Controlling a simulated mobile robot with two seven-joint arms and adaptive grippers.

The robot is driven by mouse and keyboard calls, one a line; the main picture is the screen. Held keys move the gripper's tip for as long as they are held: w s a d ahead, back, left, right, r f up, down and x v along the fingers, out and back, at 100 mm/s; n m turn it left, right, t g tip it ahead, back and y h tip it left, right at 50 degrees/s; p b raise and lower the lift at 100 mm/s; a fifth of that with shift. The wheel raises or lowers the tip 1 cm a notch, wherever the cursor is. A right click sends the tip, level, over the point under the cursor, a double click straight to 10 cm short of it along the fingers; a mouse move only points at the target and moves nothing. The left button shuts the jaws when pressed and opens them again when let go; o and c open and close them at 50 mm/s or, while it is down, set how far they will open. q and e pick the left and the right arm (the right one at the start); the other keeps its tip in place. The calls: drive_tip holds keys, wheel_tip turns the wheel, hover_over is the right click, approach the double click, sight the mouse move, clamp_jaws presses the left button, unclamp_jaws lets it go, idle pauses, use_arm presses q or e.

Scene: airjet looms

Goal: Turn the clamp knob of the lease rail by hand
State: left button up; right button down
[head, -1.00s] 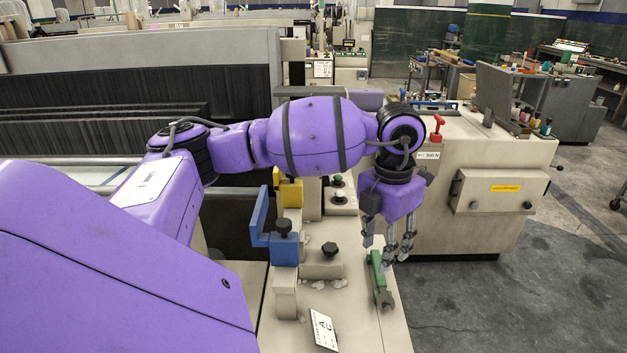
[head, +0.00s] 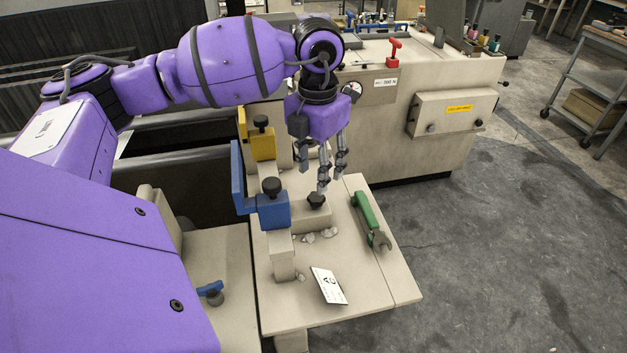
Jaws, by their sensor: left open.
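A black star-shaped knob (head: 316,200) sits on a low beige block (head: 312,218) on the machine's end table. My left gripper (head: 323,175) points down with its fingers spread and empty. One fingertip is just above this knob in the picture; I cannot tell whether it touches. A second black knob (head: 272,187) tops the blue bracket (head: 272,212) on the beige rail, and a third black knob (head: 261,121) tops the yellow bracket (head: 262,144). Which knob belongs to the lease rail is not marked. My right gripper is out of view.
A green-handled wrench (head: 366,212) lies right of the block. A white card (head: 328,286) and grey crumbs lie on the table (head: 370,285). Behind stands a beige cabinet (head: 390,140) with a red lever (head: 394,52).

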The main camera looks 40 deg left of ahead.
sight(316, 198)
use_arm(q)
wheel_tip(316, 198, down, 7)
drive_tip(key=b, duration=0.3)
drive_tip(key=shift+f, duration=0.15)
drive_tip(key=shift+r, duration=0.2)
drive_tip(key=shift+f, duration=0.1)
drive_tip(key=c, duration=1.1)
drive_tip(key=shift+o, duration=0.2)
